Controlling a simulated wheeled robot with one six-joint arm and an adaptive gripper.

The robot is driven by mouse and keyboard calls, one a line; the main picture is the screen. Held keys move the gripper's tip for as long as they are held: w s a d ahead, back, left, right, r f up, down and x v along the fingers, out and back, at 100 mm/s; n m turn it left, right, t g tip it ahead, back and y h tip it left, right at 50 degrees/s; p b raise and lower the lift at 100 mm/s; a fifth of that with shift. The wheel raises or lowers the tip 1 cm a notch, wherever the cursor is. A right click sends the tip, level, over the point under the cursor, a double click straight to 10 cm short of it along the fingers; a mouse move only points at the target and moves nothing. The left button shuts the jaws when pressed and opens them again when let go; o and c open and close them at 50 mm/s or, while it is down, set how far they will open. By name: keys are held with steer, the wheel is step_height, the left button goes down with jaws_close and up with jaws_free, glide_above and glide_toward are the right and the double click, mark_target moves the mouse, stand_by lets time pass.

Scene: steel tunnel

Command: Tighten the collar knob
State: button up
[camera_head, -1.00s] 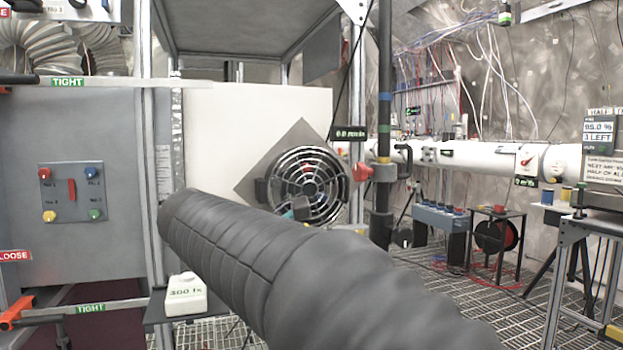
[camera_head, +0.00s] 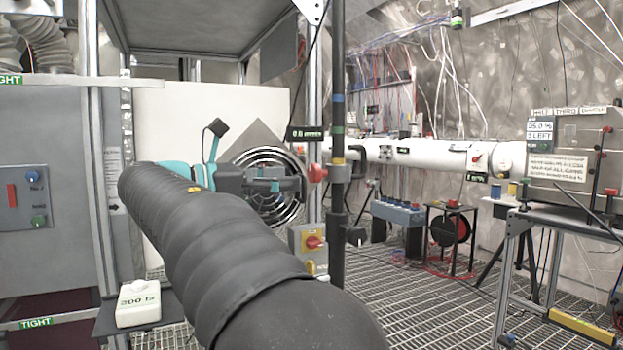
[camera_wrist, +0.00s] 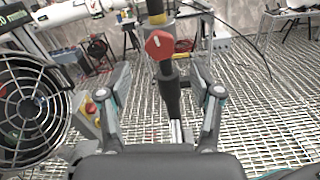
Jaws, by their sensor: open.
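The red collar knob (camera_head: 317,173) sits on a grey collar (camera_head: 337,172) around the upright black pole (camera_head: 338,120). In the wrist view the knob (camera_wrist: 159,44) faces me, with a pale mark on its face, above the middle of the gap between the fingers. My gripper (camera_head: 300,180) is left of the knob in the head view, its tips close to it. In the wrist view my gripper (camera_wrist: 160,78) is open with nothing between its fingers. I cannot tell the exact distance from fingertips to knob.
A round fan grille (camera_head: 270,207) lies behind my gripper and at the wrist view's left (camera_wrist: 25,110). A red-and-yellow switch box (camera_head: 309,243) is below. A white pipe (camera_head: 430,153) runs behind the pole.

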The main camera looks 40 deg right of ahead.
mark_target(311, 176)
steer(key=x, duration=0.6)
steer(key=shift+d, duration=0.25)
steer(key=c, duration=1.2)
